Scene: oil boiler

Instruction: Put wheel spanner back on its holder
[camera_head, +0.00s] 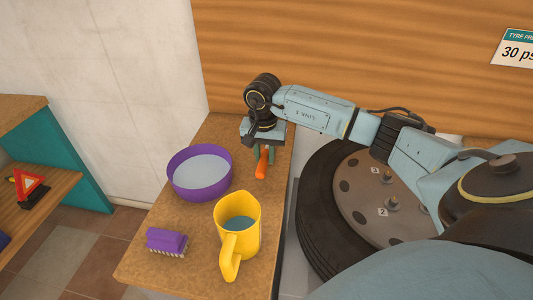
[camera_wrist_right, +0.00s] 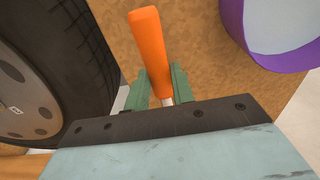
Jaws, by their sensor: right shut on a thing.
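My right gripper (camera_head: 264,155) is over the far part of the wooden bench, shut on an orange-handled tool (camera_head: 261,166). In the right wrist view the orange handle (camera_wrist_right: 151,55) sticks out past the green fingers (camera_wrist_right: 157,85), and a short piece of grey metal shaft shows between them. The tool's working end is hidden, so I cannot tell for sure that it is the wheel spanner. I cannot make out the spanner's holder. My left gripper is not in view.
A purple bowl (camera_head: 199,173), a yellow mug (camera_head: 238,225) and a purple brush (camera_head: 166,241) stand on the bench (camera_head: 190,270). A tyre with a numbered wheel disc (camera_head: 365,190) lies right of the bench. A wooden panel (camera_head: 350,60) rises behind. A shelf with a red warning triangle (camera_head: 29,187) is at left.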

